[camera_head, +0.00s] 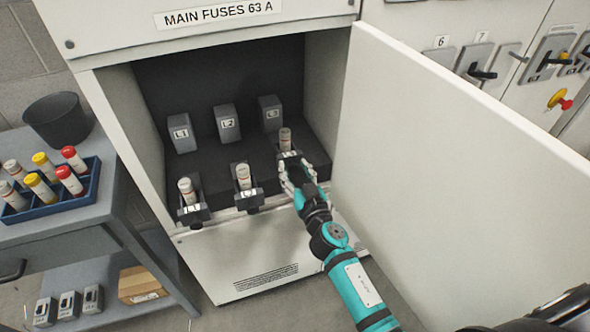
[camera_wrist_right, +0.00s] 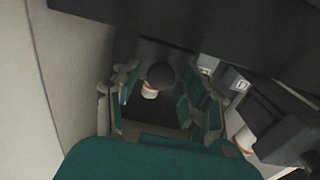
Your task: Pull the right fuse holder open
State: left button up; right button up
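The right fuse holder (camera_head: 289,153) is swung out below the block marked L3 (camera_head: 271,113). Its white fuse (camera_head: 285,138) stands exposed, and my gripper hides most of the holder. My right gripper (camera_head: 296,170) is at the holder's front. My left gripper is not in view.
The open cabinet door (camera_head: 440,170) stands close to the right of my arm. A grey cart (camera_head: 70,225) on the left carries a blue fuse rack (camera_head: 50,208) and a dark bin (camera_head: 58,118). The cabinet's lower front panel (camera_head: 240,262) is below the holders.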

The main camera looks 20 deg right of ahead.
grip_shut()
jog(key=s, duration=0.9)
jog(key=shift+d, duration=0.1)
jog(key=shift+o, duration=1.1)
grip_release()
